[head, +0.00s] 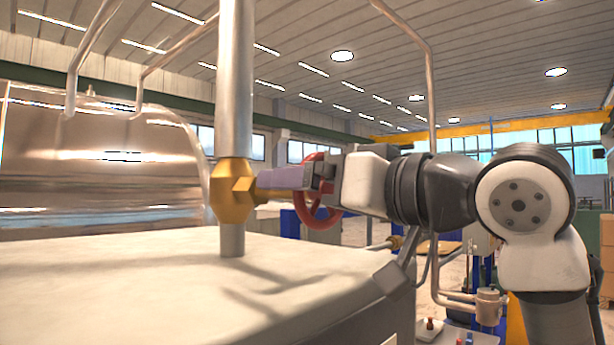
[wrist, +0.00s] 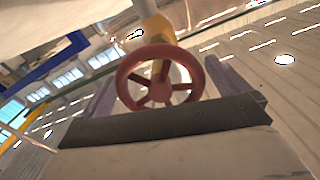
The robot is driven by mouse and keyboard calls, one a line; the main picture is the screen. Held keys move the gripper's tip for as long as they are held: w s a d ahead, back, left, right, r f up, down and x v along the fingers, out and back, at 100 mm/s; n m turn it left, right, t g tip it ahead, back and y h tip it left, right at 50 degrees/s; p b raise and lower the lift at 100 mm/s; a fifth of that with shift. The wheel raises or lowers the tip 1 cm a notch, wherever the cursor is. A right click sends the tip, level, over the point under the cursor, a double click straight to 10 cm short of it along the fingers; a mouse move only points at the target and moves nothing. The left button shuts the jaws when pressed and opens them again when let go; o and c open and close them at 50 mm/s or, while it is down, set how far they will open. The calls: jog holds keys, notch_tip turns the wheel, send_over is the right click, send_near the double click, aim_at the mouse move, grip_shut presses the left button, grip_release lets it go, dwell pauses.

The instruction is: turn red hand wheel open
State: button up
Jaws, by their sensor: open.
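In the head view the wheel (head: 333,213) is partly hidden behind my gripper. My gripper (head: 275,190) is open at the wheel, its fingers pointing towards the valve body. In the wrist view, one finger of my gripper (wrist: 165,90) is on each side of the wheel. I cannot tell whether either finger touches the rim.
The grey vertical pipe (head: 235,75) rises from a pale flat-topped block (head: 160,285) below the valve. A large shiny metal tank (head: 100,165) stands behind on the left. A thin pipe (head: 430,90) runs behind my arm. Small fittings (head: 487,305) are at the lower right.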

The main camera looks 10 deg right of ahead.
jog(key=shift+w+a, duration=0.45)
jog(key=shift+w, duration=0.15)
jog(key=c, duration=0.9)
